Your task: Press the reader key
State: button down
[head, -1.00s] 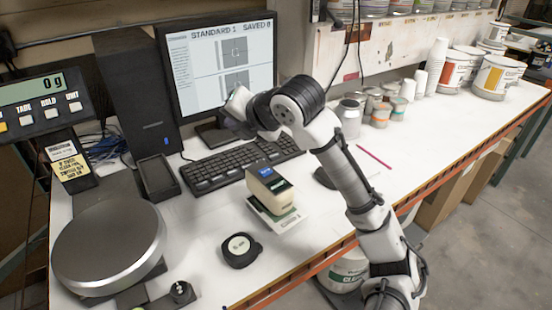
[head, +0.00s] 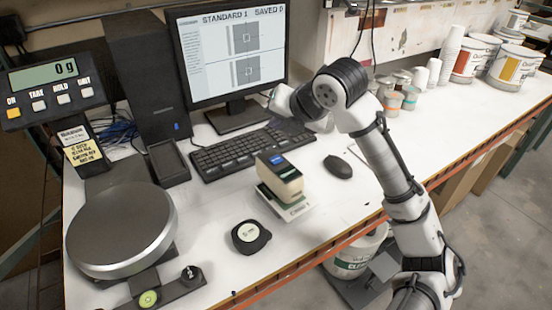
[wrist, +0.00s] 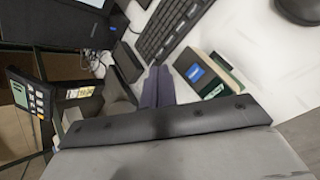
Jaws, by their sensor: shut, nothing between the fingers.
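The reader (head: 279,177) is a small beige block with a dark top and a blue screen. It stands on a white card (head: 297,209) near the middle of the bench. In the wrist view the reader (wrist: 207,77) is right of my fingers, its blue screen facing up. I cannot make out the key clearly. My gripper (wrist: 158,88) shows in the wrist view as two dark fingers close together, shut and empty, apart from the reader. In the head view the fingers are hidden behind my arm. The monitor (head: 230,50) reads "STANDARD 1 SAVED 0".
A keyboard (head: 240,150) lies behind the reader and a mouse (head: 338,167) to its right. Cans and cups line the back right.

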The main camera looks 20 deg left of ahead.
jog(key=b, duration=0.4)
send_over(279, 162)
notch_tip(279, 162, down, 6)
jog(key=shift+f, duration=0.7)
jog(key=shift+f+b, duration=0.1)
jog(key=shift+b, duration=0.2)
dwell(0.9)
jog(key=shift+f+b, duration=0.3)
jog(key=shift+b, duration=0.05)
jog(key=shift+f+b, duration=0.4)
dwell(0.5)
jog(key=shift+r, duration=0.15)
jog(key=shift+r+p, duration=0.5)
jog(key=shift+r, duration=0.2)
